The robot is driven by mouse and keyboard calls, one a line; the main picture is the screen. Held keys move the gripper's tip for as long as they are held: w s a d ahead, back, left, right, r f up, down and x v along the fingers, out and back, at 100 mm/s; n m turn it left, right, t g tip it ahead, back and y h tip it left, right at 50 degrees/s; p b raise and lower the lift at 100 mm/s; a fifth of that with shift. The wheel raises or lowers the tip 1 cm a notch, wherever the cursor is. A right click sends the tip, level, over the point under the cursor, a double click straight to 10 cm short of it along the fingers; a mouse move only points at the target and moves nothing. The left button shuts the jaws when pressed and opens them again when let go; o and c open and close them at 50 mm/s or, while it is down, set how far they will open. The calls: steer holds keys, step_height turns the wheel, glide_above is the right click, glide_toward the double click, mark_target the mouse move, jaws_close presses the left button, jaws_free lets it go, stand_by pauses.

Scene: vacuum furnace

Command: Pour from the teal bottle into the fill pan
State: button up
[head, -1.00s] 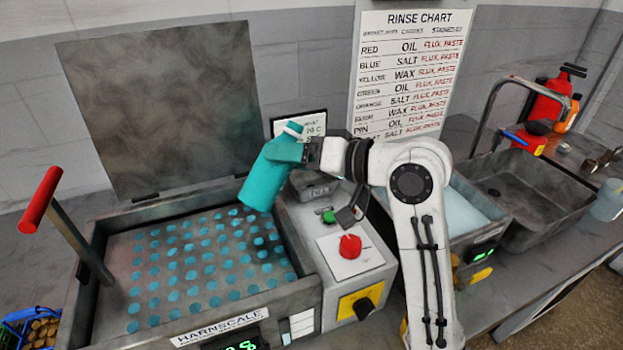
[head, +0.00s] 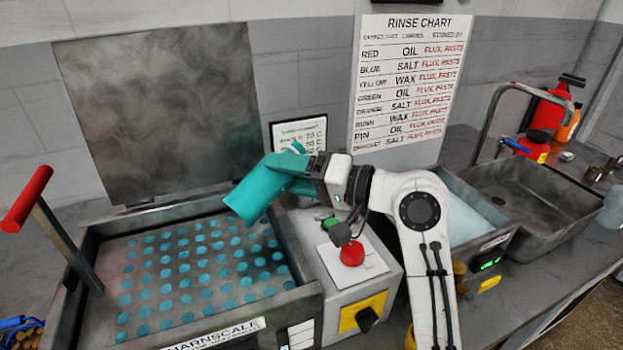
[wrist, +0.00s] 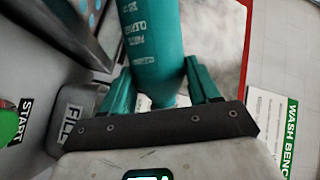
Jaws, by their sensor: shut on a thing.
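The teal bottle (head: 255,192) is held tilted in the head view, its wide end down to the left over the perforated tank and its narrow end up to the right. My gripper (head: 283,177) is shut around it. In the wrist view the bottle (wrist: 152,45), with pale lettering, stands between the two teal fingers of my gripper (wrist: 162,82). The fill pan (wrist: 76,112), a grey block-like pan with a FILL label, is at the left of the wrist view, beside the gripper. My gripper and arm mostly hide it in the head view. I see no liquid flowing.
A control box with a red knob (head: 351,252) and a green button (head: 331,224) stands below my gripper. The open tank (head: 190,268) with a red-handled lever (head: 27,199) is at left. A grey sink basin (head: 530,203) is at right, and the rinse chart (head: 410,80) stands behind.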

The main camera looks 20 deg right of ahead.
steer(key=shift+r+m+y, duration=0.15)
steer(key=shift+m+y, duration=0.15)
steer(key=shift+m, duration=0.3)
steer(key=shift+d+r+m+p, duration=0.15)
steer(key=shift+r+m+p, duration=0.05)
steer(key=shift+m+p, duration=0.15)
steer(key=shift+s+a+r, duration=0.1)
steer(key=shift+s+a, duration=0.1)
steer(key=shift+a, duration=0.05)
steer(key=shift+r+m+t+p, duration=0.1)
steer(key=shift+m+t+p, duration=0.2)
steer(key=shift+m+p, duration=0.1)
stand_by(0.8)
